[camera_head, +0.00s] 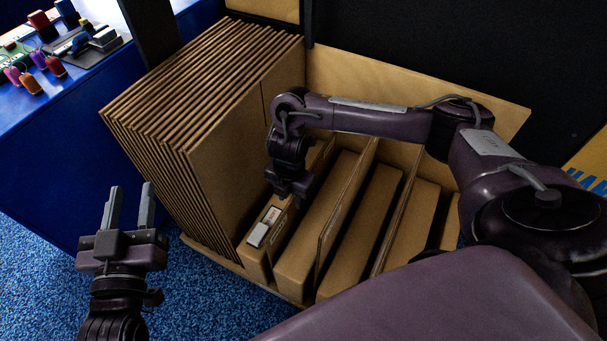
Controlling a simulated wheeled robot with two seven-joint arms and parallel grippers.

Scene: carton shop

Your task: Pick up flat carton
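Several large flat cartons (190,85) stand upright, packed side by side, at the left of a brown rack. Narrower flat brown cartons (318,235) stand in the slots to the right. The leftmost narrow carton (255,260) has a white label (262,228) on its top near the front. My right gripper (291,196) points down at the top of this leftmost slot, just behind the label. Its fingertips are too dark and small to tell whether they are apart or hold a carton. My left gripper (130,208) is open and empty, fingers up, left of the rack.
The rack's back panel (400,90) and thin dividers (345,205) stand around the slots. A blue table (75,125) with small coloured items (40,70) is at the upper left. Blue carpet (205,300) is clear at the lower left.

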